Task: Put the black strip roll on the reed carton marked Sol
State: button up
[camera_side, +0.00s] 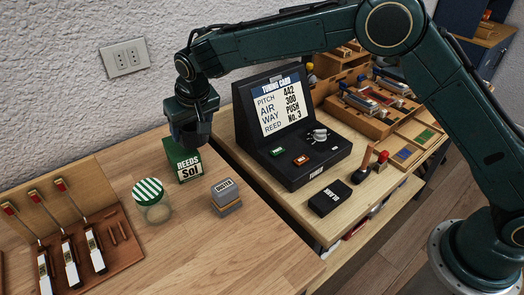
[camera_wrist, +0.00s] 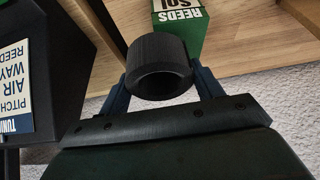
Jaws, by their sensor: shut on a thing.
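My gripper (camera_side: 192,132) is shut on the black strip roll (camera_wrist: 158,66), a thick dark ring that sits between the two blue fingers in the wrist view. In the side view the roll (camera_side: 199,134) is a dark shape at the gripper's lower end. The green reed carton marked Sol (camera_side: 188,166) stands upright on the wooden bench, its upper part partly covered by my gripper and the roll. In the wrist view the carton (camera_wrist: 187,38) shows just beyond the roll, partly hidden by it. I cannot tell whether the roll touches the carton.
A jar with a green-striped lid (camera_side: 149,191) and a grey box stack (camera_side: 226,196) stand near the carton. A brown tool tray (camera_side: 120,243) lies at left. The black tuning-card case (camera_side: 290,130) stands open to the right.

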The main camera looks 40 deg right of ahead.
jog(key=shift+f, duration=1.15)
jog(key=shift+f, duration=0.15)
jog(key=o, duration=1.1)
jog(key=shift+c, duration=0.2)
jog(key=v, duration=1.2)
jog(key=shift+d, duration=0.1)
